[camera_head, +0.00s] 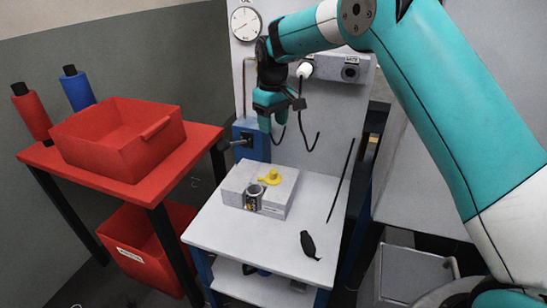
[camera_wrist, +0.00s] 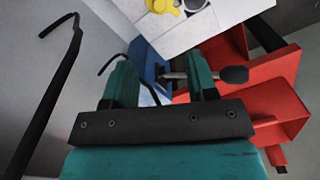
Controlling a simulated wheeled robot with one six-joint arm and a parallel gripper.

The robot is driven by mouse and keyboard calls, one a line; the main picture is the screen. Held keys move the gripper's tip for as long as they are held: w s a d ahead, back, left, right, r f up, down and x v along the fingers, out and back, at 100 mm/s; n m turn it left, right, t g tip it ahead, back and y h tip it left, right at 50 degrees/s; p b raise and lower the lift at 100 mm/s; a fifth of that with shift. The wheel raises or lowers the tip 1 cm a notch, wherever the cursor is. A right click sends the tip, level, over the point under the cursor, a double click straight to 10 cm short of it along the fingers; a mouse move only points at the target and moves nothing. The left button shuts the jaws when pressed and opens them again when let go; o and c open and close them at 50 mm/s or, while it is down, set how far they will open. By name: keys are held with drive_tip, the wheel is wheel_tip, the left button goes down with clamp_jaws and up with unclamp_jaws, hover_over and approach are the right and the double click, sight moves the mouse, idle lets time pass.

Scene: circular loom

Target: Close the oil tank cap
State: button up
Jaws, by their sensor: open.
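The oil tank looks like a light grey block (camera_head: 280,199) on the white table. A yellow cap (camera_head: 270,178) is on its top, beside and behind a round metal-rimmed neck (camera_head: 254,191). The cap is not over the neck; I cannot tell whether it is attached. In the wrist view the cap (camera_wrist: 160,6) and neck (camera_wrist: 195,4) are cut off at the top edge. My gripper (camera_head: 280,112) is above and behind the block, apart from it. Its two teal fingers (camera_wrist: 158,60) are spread in the wrist view with nothing held between them.
A black-handled lever (camera_head: 240,143) sticks out from a blue box behind the table. Black hooked rods (camera_head: 317,142) hang near my gripper. A dark tool (camera_head: 308,244) lies at the table's front right. A red bin (camera_head: 120,135) stands left.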

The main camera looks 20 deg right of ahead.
sight(273, 171)
wheel_tip(273, 171, down, 17)
drive_tip(key=shift+f, duration=0.15)
idle(0.4)
clamp_jaws()
